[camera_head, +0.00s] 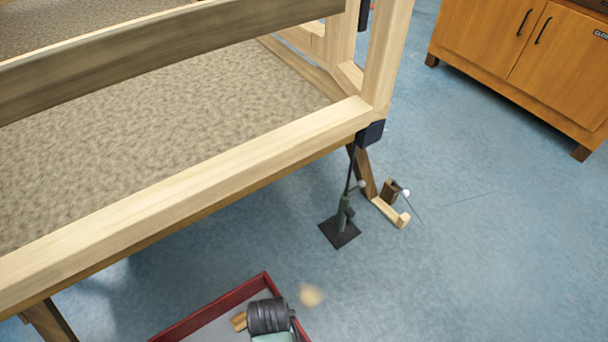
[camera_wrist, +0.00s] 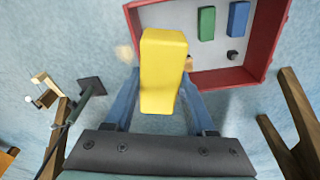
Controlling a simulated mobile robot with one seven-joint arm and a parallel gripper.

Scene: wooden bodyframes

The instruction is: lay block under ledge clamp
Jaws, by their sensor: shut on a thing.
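My gripper (camera_wrist: 160,88) is shut on a yellow block (camera_wrist: 163,62), which sits between its two blue fingers in the wrist view. A small wooden fixture stands on the floor by the frame's leg. It has a pale ledge (camera_head: 390,212), a dark brown block (camera_head: 391,188) and a rod with a white knob; it looks like the ledge clamp. It also shows at the left of the wrist view (camera_wrist: 44,84), well apart from my gripper. In the head view my dark wrist (camera_head: 268,316) is over the red tray, and the yellow block is hidden there.
The red-rimmed tray (camera_head: 215,305) holds a green block (camera_wrist: 207,24), a blue block (camera_wrist: 238,18) and a small dark piece (camera_wrist: 232,56). A stand with a black base (camera_head: 340,232) is near the fixture. A large wooden frame (camera_head: 190,185) fills the left. Blue floor is open at right.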

